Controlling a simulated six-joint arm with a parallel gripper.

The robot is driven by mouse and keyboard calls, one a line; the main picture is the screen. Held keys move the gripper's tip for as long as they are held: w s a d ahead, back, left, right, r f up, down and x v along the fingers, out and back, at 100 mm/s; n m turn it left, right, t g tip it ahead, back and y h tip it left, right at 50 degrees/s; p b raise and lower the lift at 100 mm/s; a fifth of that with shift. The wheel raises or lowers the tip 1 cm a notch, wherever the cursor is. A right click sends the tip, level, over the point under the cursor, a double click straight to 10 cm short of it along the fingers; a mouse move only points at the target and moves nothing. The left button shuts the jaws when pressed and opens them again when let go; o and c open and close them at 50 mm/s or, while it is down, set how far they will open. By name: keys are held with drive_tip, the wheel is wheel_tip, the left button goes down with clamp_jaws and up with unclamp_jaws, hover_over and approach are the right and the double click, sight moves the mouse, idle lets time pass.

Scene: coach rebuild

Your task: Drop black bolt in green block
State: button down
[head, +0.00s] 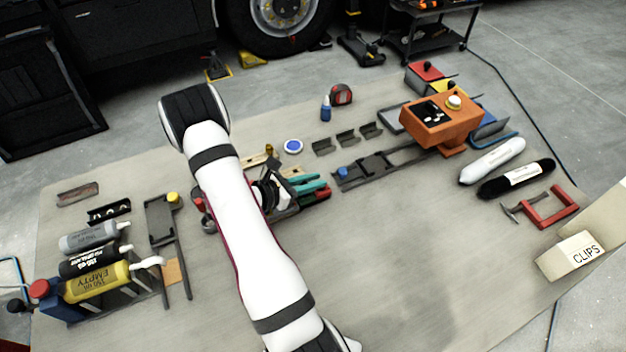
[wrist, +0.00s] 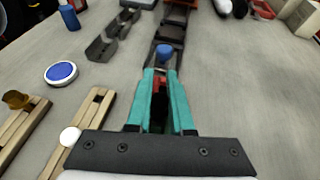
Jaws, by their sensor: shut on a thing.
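My gripper (wrist: 162,73) has teal fingers, close together around a narrow dark piece (wrist: 156,122) with a red part at its far end. The fingers hide most of it, and I cannot tell if it is the black bolt. In the head view my gripper (head: 318,187) is low over the middle of the table, beside my white arm. I cannot make out a green block in either view. A red block (head: 428,70) with a black knob stands at the back right.
A dark rail with a blue knob (head: 343,172) lies just beyond my gripper and leads to an orange box (head: 440,125). A blue and white disc (head: 293,146) and dark brackets (head: 347,137) lie farther back.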

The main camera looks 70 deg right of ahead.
drive_tip(key=shift+f, duration=0.65)
drive_tip(key=shift+c, duration=2.4)
unclamp_jaws()
drive_tip(key=shift+s, duration=0.1)
drive_tip(key=shift+a, duration=0.1)
drive_tip(key=shift+c, duration=0.2)
drive_tip(key=shift+o, duration=0.2)
drive_tip(key=shift+r, duration=3)
